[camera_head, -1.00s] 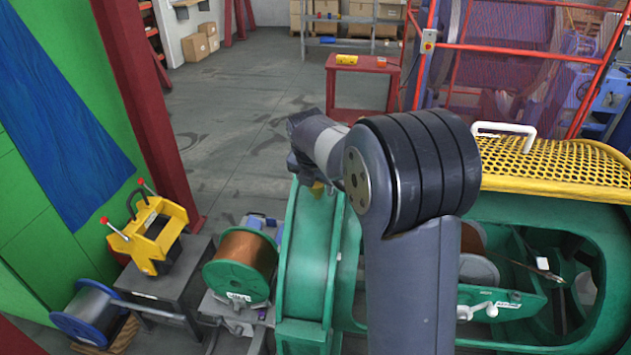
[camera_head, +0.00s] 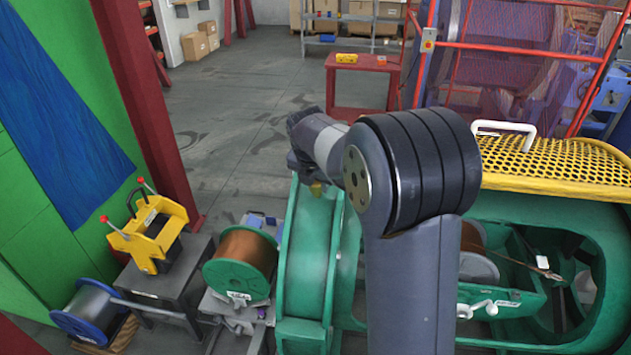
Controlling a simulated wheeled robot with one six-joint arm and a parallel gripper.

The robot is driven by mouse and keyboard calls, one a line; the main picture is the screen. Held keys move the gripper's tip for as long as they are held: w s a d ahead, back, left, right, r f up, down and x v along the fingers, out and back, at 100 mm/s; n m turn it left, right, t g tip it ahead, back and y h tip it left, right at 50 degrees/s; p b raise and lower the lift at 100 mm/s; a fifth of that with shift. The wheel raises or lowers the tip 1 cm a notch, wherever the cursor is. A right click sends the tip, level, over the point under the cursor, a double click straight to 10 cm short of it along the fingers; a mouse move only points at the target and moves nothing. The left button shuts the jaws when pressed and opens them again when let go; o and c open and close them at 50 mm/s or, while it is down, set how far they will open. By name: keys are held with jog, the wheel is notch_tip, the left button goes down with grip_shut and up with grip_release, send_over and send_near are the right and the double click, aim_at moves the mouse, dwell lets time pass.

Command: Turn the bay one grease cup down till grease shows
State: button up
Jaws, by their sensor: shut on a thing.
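My gripper (camera_head: 303,163) is at the top of the green ring housing (camera_head: 308,245) of the strander, mostly hidden behind my own wrist and forearm. A small brass-yellow piece (camera_head: 316,188), which looks like the grease cup, shows just under it at the ring's upper edge. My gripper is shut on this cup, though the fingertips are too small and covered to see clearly. I cannot see any grease from here.
A yellow mesh guard (camera_head: 560,160) with a white handle lies to the right of my arm. A copper wire spool (camera_head: 243,262) stands left of the ring. A yellow tool (camera_head: 150,235) sits on a dark stand. A red table (camera_head: 360,90) and open floor are behind.

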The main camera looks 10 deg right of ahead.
jog(key=shift+m, duration=0.3)
jog(key=m, duration=0.4)
jog(key=shift+m+b, duration=0.3)
jog(key=m+b, duration=0.1)
jog(key=m, duration=0.3)
jog(key=shift+m, duration=0.3)
jog(key=m+b, duration=0.1)
jog(key=m, duration=0.3)
jog(key=shift+m, duration=0.3)
jog(key=m+b, duration=0.1)
jog(key=m, duration=0.3)
jog(key=m+b, duration=0.1)
jog(key=m, duration=0.4)
jog(key=m+b, duration=0.1)
jog(key=m, duration=0.3)
jog(key=shift+m, duration=0.3)
jog(key=m+b, duration=0.1)
jog(key=m, duration=0.3)
jog(key=m+b, duration=0.1)
jog(key=m, duration=0.4)
